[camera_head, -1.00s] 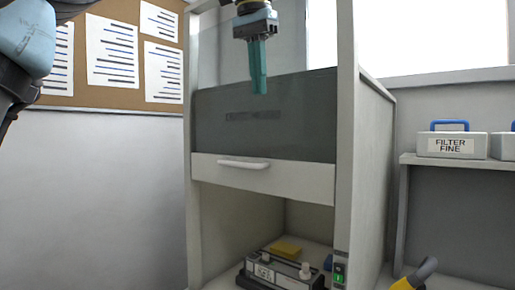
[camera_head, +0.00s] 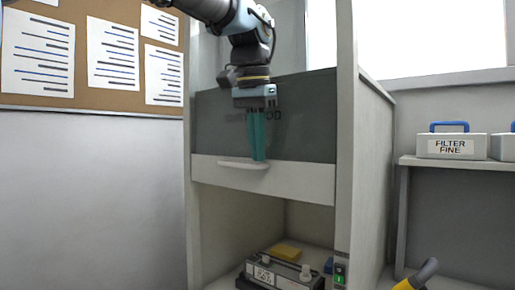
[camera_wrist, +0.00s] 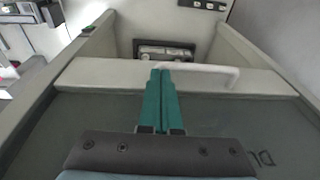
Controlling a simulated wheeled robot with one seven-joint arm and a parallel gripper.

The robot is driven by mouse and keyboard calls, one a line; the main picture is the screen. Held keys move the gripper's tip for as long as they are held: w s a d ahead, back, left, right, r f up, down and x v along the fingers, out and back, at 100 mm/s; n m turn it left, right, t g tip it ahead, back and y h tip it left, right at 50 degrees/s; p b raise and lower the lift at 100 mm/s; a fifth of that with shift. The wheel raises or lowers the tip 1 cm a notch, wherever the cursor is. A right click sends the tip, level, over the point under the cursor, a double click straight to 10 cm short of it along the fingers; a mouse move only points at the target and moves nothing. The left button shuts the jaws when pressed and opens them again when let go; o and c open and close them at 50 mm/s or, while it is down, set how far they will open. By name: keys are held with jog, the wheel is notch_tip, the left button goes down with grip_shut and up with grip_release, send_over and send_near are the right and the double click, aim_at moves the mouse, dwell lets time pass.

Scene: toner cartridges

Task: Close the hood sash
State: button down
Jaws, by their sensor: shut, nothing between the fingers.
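The hood sash (camera_head: 215,135) is a dark translucent panel with a pale bottom rail (camera_head: 305,182) and a white handle (camera_head: 232,164). It hangs partway down, and the hood is open below the rail. My gripper (camera_head: 258,159) points down in front of the panel, its teal fingers shut together with nothing between them. The fingertips overlap the right part of the handle in the head view. In the wrist view the fingertips (camera_wrist: 161,72) are at the left part of the handle (camera_wrist: 205,68); I cannot tell whether they touch it.
A green switch (camera_head: 339,273) is on the right post. A filter box (camera_head: 450,146) stands on a shelf at right.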

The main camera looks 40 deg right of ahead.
jog(key=shift+f, duration=0.15)
jog(key=s+a+b+x, duration=0.1)
jog(key=a+b+x, duration=0.1)
jog(key=b+x, duration=0.4)
jog(key=s+a+f+b+x, duration=0.1)
jog(key=b+x, duration=0.5)
jog(key=x, duration=1.1)
jog(key=s+a+b+x, duration=0.2)
jog(key=b+x, duration=0.5)
jog(key=x, duration=0.5)
jog(key=shift+s+a+f, duration=0.15)
jog(key=shift+a+f, duration=0.15)
jog(key=shift+a, duration=0.35)
jog(key=shift+f, duration=0.1)
jog(key=d+p+v, duration=0.2)
jog(key=p+v, duration=0.2)
jog(key=v, duration=1)
jog(key=shift+r, duration=0.35)
